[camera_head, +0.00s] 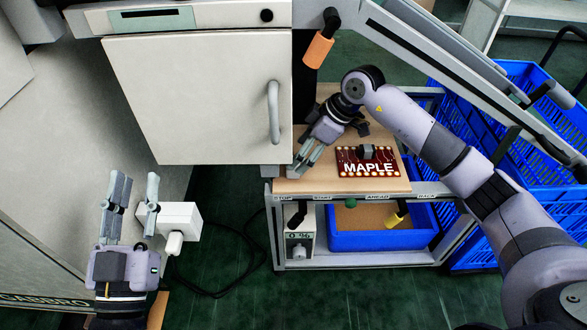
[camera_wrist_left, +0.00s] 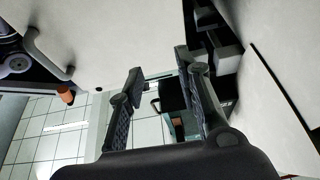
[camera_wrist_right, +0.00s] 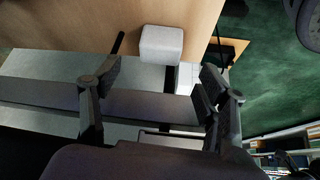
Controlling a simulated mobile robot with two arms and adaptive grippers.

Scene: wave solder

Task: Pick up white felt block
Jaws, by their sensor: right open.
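The white felt block (camera_wrist_right: 162,46) shows in the right wrist view as a pale, rounded block on the wooden tabletop near its edge. My right gripper (camera_wrist_right: 158,85) is open and empty. In that view the block lies beyond the fingertips, between their lines, with no visible contact. In the head view my right gripper (camera_head: 303,160) reaches down to the left front part of the wooden top, and I cannot clearly make out the block beside its fingers. My left gripper (camera_head: 133,192) is open and empty at the lower left, far from the block. Its spread fingers also show in the left wrist view (camera_wrist_left: 165,85).
A red MAPLE board (camera_head: 368,168) lies on the wooden top (camera_head: 290,186) to the right of my right gripper. A blue bin (camera_head: 380,240) stands on the shelf below. A large pale cabinet (camera_head: 190,95) closes off the left. Blue crates (camera_head: 530,110) stand at right.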

